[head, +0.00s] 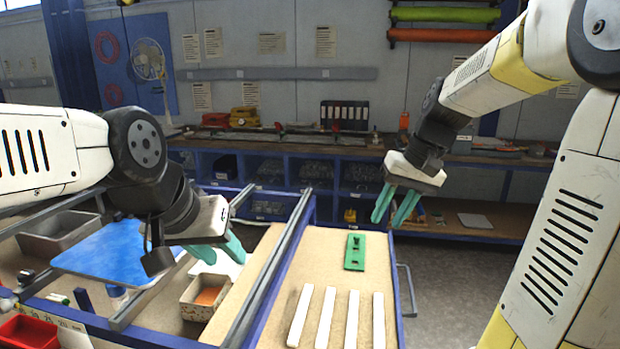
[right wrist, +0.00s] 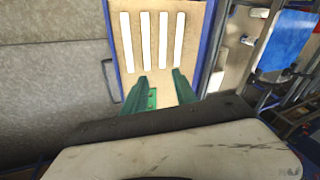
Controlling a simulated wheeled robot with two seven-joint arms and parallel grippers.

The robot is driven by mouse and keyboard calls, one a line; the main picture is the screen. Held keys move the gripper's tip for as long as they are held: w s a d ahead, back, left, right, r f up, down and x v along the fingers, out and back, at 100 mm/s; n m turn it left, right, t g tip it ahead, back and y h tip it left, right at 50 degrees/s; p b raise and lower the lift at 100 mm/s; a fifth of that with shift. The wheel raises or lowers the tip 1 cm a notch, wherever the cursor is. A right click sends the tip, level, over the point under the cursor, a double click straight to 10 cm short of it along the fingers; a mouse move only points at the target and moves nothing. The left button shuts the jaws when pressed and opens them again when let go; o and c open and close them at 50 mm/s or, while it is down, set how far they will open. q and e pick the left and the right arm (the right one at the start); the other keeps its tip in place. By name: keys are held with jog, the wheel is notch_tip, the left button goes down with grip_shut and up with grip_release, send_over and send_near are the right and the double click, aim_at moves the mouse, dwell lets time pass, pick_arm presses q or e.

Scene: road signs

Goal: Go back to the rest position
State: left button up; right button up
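My left gripper (head: 224,250) has green fingers and hangs above the left part of the workbench, near a small patterned box; its fingers look apart, with nothing seen between them. My right gripper (head: 390,220) hangs in the air near the right edge of the bench, right of a green plate with dark pegs (head: 355,252). In the right wrist view its two green fingers (right wrist: 160,80) are apart and empty, with the green plate (right wrist: 152,97) partly hidden behind them. Several white bars (head: 351,318) lie side by side on the tan board; they also show in the right wrist view (right wrist: 145,40).
A patterned box with an orange inside (head: 200,312), a blue panel (head: 110,252), a grey tray (head: 58,238) and a red bin (head: 28,332) are on the left. Metal rails (head: 268,280) cross the bench. Grey floor (head: 455,285) is clear at right; shelves stand behind.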

jog(key=s+a+t+h, duration=0.1)
jog(key=s+t, duration=0.3)
jog(key=s, duration=1)
jog(key=shift+s+a+r, duration=0.35)
jog(key=shift+s+a, duration=0.05)
jog(key=shift+a, duration=0.2)
